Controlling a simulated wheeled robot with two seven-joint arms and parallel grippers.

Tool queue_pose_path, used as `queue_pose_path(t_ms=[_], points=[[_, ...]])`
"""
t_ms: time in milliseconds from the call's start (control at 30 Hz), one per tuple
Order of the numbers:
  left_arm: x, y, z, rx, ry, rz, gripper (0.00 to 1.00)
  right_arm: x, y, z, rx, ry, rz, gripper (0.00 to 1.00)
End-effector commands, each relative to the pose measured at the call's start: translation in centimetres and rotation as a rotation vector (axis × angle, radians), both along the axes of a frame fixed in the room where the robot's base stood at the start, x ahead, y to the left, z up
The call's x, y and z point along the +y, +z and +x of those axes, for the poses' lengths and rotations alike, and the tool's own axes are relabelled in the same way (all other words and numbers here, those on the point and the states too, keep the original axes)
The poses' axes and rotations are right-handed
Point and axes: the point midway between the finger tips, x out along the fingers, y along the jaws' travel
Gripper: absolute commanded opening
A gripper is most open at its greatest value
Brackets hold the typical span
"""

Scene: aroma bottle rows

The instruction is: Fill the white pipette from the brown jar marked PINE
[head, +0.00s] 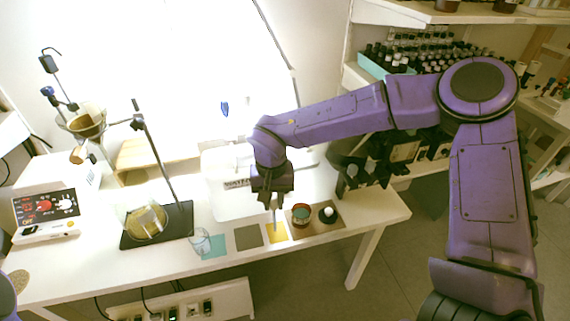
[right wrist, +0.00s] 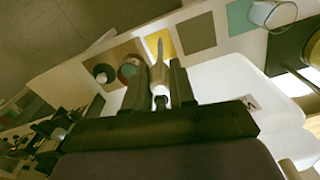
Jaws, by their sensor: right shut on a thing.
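My right gripper (head: 273,198) is shut on the white pipette (head: 275,220), which points down over the yellow square on the table. In the right wrist view the pipette (right wrist: 159,72) sits between the two fingers (right wrist: 159,92), its thin tip reaching over the yellow square. An open brown jar with a greenish inside (head: 301,214) stands on the brown mat just right of the pipette, apart from it. A dark jar with a white top (head: 327,214) stands beside it. Both jars also show in the wrist view, left of the pipette. No PINE marking is legible. My left gripper is out of view.
Yellow (head: 277,233), grey-brown (head: 248,237) and teal (head: 214,246) squares lie along the front edge. A clear glass (head: 200,241) stands by the teal one. A stand with a dark base (head: 160,232) is further left. Dark bottles (head: 365,175) stand behind the jars.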

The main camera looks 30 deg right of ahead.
Motion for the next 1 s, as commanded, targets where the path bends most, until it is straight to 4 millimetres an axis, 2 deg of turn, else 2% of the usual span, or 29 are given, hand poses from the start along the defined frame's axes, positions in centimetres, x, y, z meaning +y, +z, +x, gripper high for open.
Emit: queue_pose_path(t_ms=[100, 700, 833, 867, 1000], points=[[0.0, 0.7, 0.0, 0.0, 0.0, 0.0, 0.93, -1.2, 0.7, 0.6, 0.002, -0.421, -0.006, 0.17], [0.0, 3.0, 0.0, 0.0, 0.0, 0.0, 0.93, -8.3, 3.0, 3.0, 0.003, -2.696, -0.028, 0.17], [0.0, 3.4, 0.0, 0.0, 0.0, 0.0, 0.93, -9.6, 3.5, 3.3, 0.004, -3.108, -0.027, 0.17], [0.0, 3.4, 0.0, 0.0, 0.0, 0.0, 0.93, -9.9, 3.6, 3.4, -0.003, 3.101, 0.025, 0.17], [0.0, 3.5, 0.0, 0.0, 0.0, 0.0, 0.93, -10.6, 3.8, 3.5, -0.005, 2.87, 0.018, 0.17]])
